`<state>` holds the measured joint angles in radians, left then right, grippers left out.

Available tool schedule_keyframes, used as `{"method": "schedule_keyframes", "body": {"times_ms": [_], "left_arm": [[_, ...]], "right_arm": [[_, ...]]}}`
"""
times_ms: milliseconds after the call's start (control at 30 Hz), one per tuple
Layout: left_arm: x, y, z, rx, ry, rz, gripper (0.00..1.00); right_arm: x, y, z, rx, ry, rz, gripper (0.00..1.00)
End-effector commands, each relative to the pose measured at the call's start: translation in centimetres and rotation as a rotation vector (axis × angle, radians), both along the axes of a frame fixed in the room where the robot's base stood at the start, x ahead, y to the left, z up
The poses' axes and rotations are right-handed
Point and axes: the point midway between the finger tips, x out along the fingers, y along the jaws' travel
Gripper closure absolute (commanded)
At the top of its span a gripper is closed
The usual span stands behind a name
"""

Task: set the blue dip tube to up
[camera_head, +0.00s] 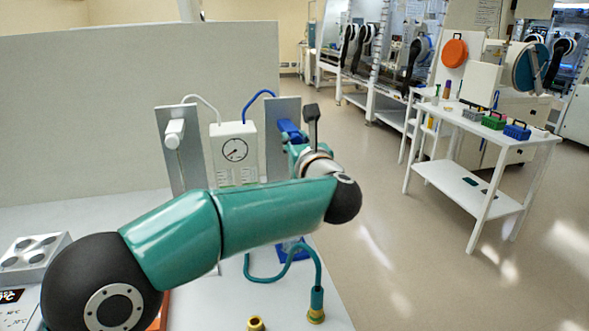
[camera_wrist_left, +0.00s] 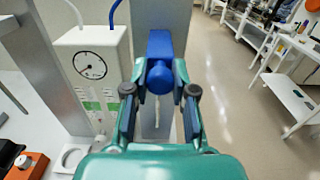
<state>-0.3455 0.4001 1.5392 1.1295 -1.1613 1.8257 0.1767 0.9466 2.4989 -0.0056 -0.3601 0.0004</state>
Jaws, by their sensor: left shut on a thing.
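The blue dip tube (camera_head: 291,131) is on an upright grey plate (camera_head: 287,110) right of the white gauge box. In the left wrist view its blue head (camera_wrist_left: 160,75) is between the two fingers of my left gripper (camera_wrist_left: 160,92). My left gripper (camera_head: 299,150) is shut on it, the arm reaching across from the left. The tube's lower part is hidden behind the gripper and arm in the head view. A blue hose (camera_head: 258,98) runs from the gauge box to the plate. My right gripper is not in view.
A white gauge box (camera_head: 234,150) stands close on the left. Beyond it a white handle (camera_head: 174,133) sits on a second grey plate. A teal hose (camera_head: 318,272) with a brass end stands at the front. Open floor lies to the right.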

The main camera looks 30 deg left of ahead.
Motion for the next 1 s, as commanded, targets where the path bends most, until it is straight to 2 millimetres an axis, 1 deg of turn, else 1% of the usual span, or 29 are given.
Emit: {"method": "schedule_keyframes", "body": {"times_ms": [33, 200, 600, 633, 700, 767, 1000], "left_arm": [[0.0, -0.1, 1.2, 0.002, -0.004, -0.004, 1.0], [0.1, -0.1, 2.6, 0.002, -0.002, -0.004, 1.0], [0.0, -0.1, 3.2, 0.004, -0.009, -0.004, 1.0], [0.0, -0.1, 3.2, 0.004, -0.009, -0.004, 0.7], [0.0, -0.1, 3.1, 0.003, -0.007, -0.003, 0.58], [0.1, -0.1, 3.0, 0.002, -0.006, -0.003, 0.49], [0.1, -0.1, 2.8, 0.001, -0.002, -0.001, 0.49]], "right_arm": [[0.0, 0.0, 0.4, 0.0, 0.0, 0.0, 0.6], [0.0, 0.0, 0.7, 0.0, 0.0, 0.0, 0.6], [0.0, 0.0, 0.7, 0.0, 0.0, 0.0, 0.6], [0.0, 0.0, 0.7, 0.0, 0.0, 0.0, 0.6], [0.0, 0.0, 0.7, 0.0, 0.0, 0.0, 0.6], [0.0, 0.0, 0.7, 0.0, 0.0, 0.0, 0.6], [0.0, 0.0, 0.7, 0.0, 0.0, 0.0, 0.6]]}}
